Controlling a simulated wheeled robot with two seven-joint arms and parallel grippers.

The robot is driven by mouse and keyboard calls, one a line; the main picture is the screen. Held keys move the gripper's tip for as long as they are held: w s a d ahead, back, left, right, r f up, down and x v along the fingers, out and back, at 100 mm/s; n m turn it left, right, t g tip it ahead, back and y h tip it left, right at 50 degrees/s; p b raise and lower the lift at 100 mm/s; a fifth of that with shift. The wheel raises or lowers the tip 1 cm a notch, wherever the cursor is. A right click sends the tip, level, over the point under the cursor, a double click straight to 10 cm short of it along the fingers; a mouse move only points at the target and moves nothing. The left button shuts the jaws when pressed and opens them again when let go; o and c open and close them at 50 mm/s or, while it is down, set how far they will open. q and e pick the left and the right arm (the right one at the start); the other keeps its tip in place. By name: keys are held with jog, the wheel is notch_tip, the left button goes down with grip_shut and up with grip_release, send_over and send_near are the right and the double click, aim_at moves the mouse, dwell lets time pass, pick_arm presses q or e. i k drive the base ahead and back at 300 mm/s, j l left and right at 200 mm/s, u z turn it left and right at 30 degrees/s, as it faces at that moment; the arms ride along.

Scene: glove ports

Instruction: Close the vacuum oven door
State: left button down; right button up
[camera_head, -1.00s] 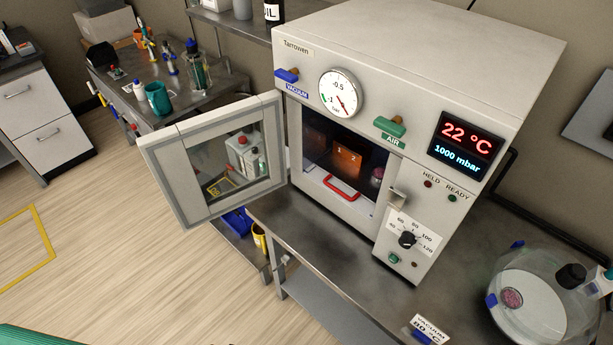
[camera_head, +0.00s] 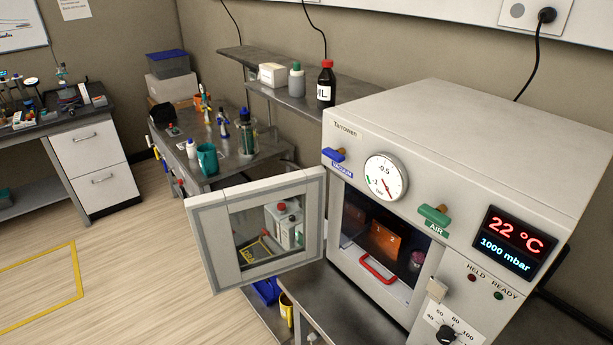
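The vacuum oven (camera_head: 455,160) is a pale grey box on a metal bench at the right. Its door (camera_head: 217,245) stands wide open, swung out to the left on the oven's left side, with a glass window in a grey frame. Inside the open chamber are an orange block (camera_head: 384,240) marked with numbers, a red handle-like piece (camera_head: 377,272) at the front and a small pinkish item (camera_head: 417,261). The latch block (camera_head: 436,290) is on the right of the opening. The display reads 22 °C and 1000 mbar. Neither of my grippers shows in the view.
A side bench (camera_head: 225,165) behind the door holds a teal mug (camera_head: 207,159), bottles and small tools. A shelf (camera_head: 300,92) behind the oven carries a dark bottle (camera_head: 326,84) and others. Wooden floor (camera_head: 130,240) lies free to the left of the door.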

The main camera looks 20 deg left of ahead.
aim_at(208, 216)
jog(key=k+l+z, duration=0.1)
jog(key=k+z, duration=0.15)
jog(key=k, duration=0.4)
jog(key=j+z, duration=0.1)
jog(key=z, duration=1.6)
jog(key=j, duration=0.45)
jog(key=k+j+z, duration=0.1)
jog(key=j, duration=0.3)
jog(key=k+j, duration=0.1)
jog(key=j, duration=0.35)
jog(key=k+j+z, duration=0.1)
jog(key=j, duration=0.35)
jog(key=k+j, duration=0.1)
jog(key=j, duration=0.3)
jog(key=k+j, duration=0.1)
jog(key=j, duration=0.35)
jog(key=k+j, duration=0.1)
jog(key=j, duration=0.35)
jog(key=k+j, duration=0.1)
jog(key=j, duration=0.35)
jog(key=k+j, duration=0.1)
jog(key=j, duration=0.35)
jog(key=k+j, duration=0.1)
jog(key=j, duration=0.35)
jog(key=i+z, duration=0.05)
